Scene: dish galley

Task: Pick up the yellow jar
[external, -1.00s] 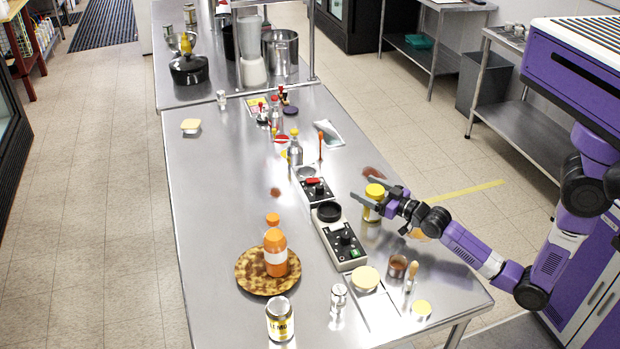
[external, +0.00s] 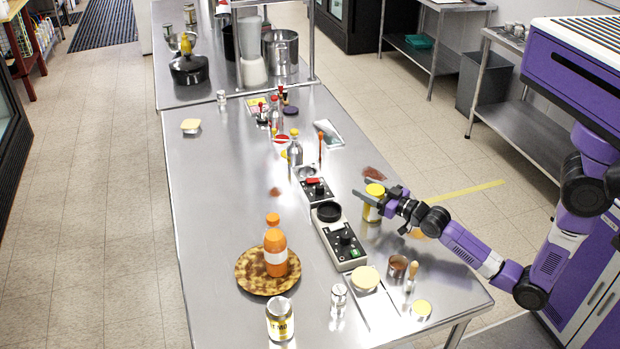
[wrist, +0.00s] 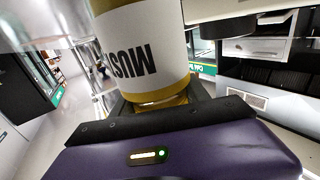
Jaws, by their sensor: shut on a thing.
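The yellow jar (external: 372,208) has a yellow lid and a pale label, and stands upright at the right side of the steel table. My gripper (external: 373,197) reaches it from the right with its fingers around the jar's upper body, shut on it. In the wrist view the jar (wrist: 145,45) fills the top middle, its white label reading "MUS" upside down. The fingertips are hidden behind the jar in that view. I cannot tell whether the jar's base touches the table.
A scale-like device (external: 340,240) stands just left of the jar. An orange bottle (external: 276,255) stands on a brown plate (external: 250,285) farther left. A small brown cup (external: 397,267) and a brush (external: 411,278) are in front. The table's left side is mostly clear.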

